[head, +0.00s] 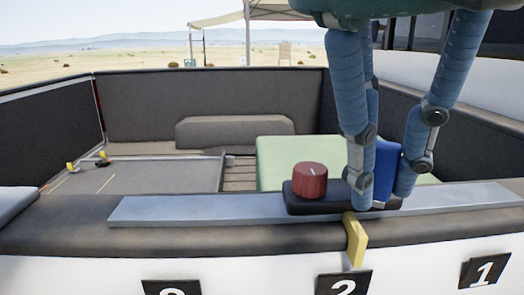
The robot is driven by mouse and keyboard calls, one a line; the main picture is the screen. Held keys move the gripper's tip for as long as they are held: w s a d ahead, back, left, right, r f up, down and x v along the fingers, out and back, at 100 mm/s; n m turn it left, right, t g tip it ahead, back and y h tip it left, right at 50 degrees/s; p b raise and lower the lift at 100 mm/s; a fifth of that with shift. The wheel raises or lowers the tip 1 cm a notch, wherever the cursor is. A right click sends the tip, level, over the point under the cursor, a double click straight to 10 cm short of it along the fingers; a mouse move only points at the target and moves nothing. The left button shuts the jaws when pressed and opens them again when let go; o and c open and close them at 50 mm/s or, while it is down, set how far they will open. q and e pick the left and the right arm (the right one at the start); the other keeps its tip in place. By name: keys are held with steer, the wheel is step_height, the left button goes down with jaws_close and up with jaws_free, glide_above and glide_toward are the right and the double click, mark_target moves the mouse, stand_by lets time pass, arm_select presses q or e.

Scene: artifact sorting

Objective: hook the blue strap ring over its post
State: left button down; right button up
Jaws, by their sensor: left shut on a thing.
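My left gripper (382,188) comes down from the top right, with its blue jointed fingers on either side of a blue piece (386,168). It is shut on this piece, just above the black base (300,203) on the ledge. The piece looks flat and upright. The fingers hide part of it, and I cannot make out a ring opening. No post is clearly recognisable. A yellow piece (355,238) hangs over the front edge of the ledge, below the fingers. My right gripper is not in view.
A red knob (310,181) stands on the black base, left of the fingers. A grey strip (190,208) runs along the ledge. Behind is a green panel (285,160) and a grey-walled enclosure. Numbered black plates (343,283) are on the white front. The left ledge is clear.

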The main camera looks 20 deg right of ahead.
arm_select(q)
steer(key=c, duration=1.5)
jaws_free()
steer(key=shift+o, duration=0.2)
steer(key=shift+r, duration=0.15)
steer(key=v, duration=1.1)
steer(key=shift+a+r, duration=0.2)
steer(key=shift+r, duration=0.15)
